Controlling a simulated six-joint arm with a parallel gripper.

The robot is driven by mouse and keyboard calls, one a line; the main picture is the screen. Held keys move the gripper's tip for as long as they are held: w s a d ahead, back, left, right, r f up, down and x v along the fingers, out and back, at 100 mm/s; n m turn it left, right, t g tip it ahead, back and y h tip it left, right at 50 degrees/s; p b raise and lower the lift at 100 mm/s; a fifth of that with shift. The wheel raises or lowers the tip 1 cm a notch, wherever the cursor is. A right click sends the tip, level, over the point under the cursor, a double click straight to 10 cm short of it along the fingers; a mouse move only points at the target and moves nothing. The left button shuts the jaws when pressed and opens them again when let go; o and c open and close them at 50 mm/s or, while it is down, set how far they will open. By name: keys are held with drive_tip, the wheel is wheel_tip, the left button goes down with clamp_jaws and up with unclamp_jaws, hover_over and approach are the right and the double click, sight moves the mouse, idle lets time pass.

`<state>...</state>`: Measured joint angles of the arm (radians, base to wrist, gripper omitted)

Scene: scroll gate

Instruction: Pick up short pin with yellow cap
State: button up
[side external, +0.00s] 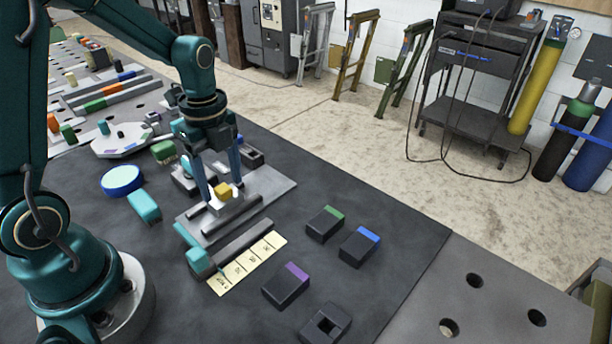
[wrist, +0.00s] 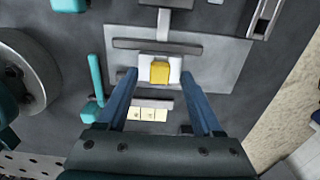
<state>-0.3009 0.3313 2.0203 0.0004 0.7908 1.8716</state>
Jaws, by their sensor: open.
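The pin's yellow cap (side external: 223,190) shows between and just below my fingers in the side view, above a grey plate (side external: 281,187) with raised dark bars. In the wrist view the yellow cap (wrist: 160,72) sits on a pale block, ahead of and between the two fingertips. My gripper (side external: 222,197) is open, with its blue fingers pointing down on either side of the cap. It also shows in the wrist view (wrist: 160,73), with a gap between the fingers. The pin's shaft is not clearly visible.
A cream label strip (side external: 248,263) lies in front of the plate. Dark blocks with green (side external: 325,223), blue (side external: 360,246) and purple (side external: 286,284) ends stand to the right. A teal block (side external: 144,207) and a blue-rimmed disc (side external: 122,181) lie left.

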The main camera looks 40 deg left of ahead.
drive_tip(key=shift+f, duration=0.6)
drive_tip(key=shift+c, duration=0.3)
clamp_jaws()
idle(0.8)
